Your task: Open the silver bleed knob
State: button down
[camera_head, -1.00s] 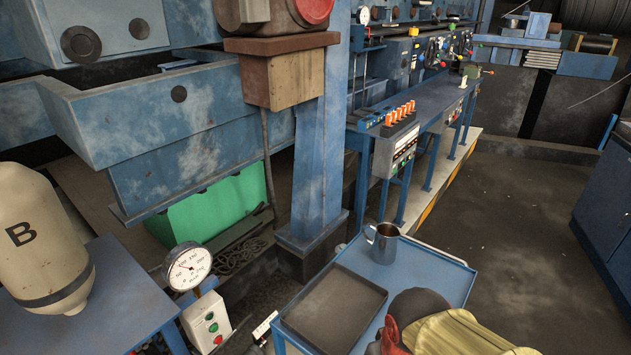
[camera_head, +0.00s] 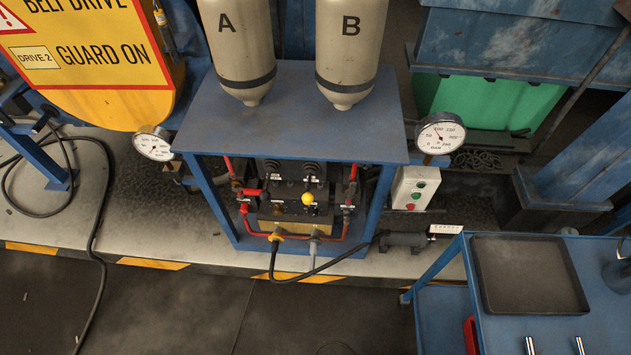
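A hydraulic unit stands under a blue-topped frame (camera_head: 290,118). Its dark valve block (camera_head: 290,200) carries small fittings, two dark round parts at the top and a yellow ball knob (camera_head: 308,199). Red handles and red pipes flank the block. Low on its front are a yellow hose connector (camera_head: 276,237) and a grey hose connector (camera_head: 314,234). I cannot pick out the silver bleed knob for certain; the small parts are too small to tell apart. My gripper is not recognisable in this view.
Tanks A (camera_head: 240,50) and B (camera_head: 350,50) stand on the frame. Gauges flank it at left (camera_head: 154,145) and right (camera_head: 440,134), with a button box (camera_head: 415,188) beside it. A blue cart (camera_head: 545,325) with a black tray is at right. A dark hose hangs in front; the floor at lower left is mostly clear.

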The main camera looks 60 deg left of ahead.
aim_at(346, 214)
jog(key=u, duration=2.3)
